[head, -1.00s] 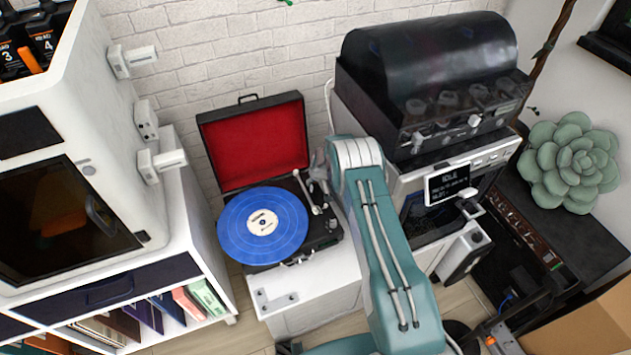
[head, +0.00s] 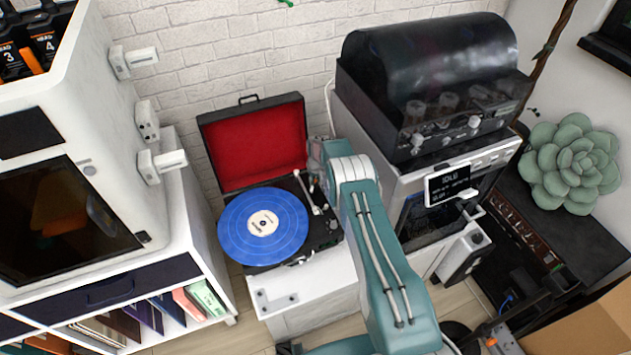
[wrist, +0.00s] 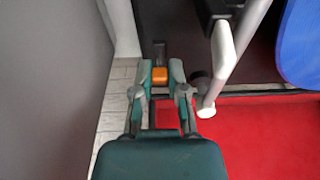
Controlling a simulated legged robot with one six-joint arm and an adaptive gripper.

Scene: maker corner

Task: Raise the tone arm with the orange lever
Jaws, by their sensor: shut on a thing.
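The record player (head: 322,236) stands open on a white cabinet, with a blue record (head: 238,225) on its platter. The tone arm (head: 308,193) lies on the right of the deck; its pale tube also shows in the wrist view (wrist: 238,55), right of my gripper (wrist: 160,72). In the wrist view the orange lever (wrist: 159,76) sits between my two fingers, which are shut on it. In the head view my gripper (head: 316,155) is at the player's back right corner, and the lever cannot be made out there. The tone arm's height above the record is hard to judge.
The red-lined lid (head: 250,148) stands open behind the platter, close to my gripper. A white shelf unit (head: 190,235) is on the left. A brick wall (head: 235,60) is behind.

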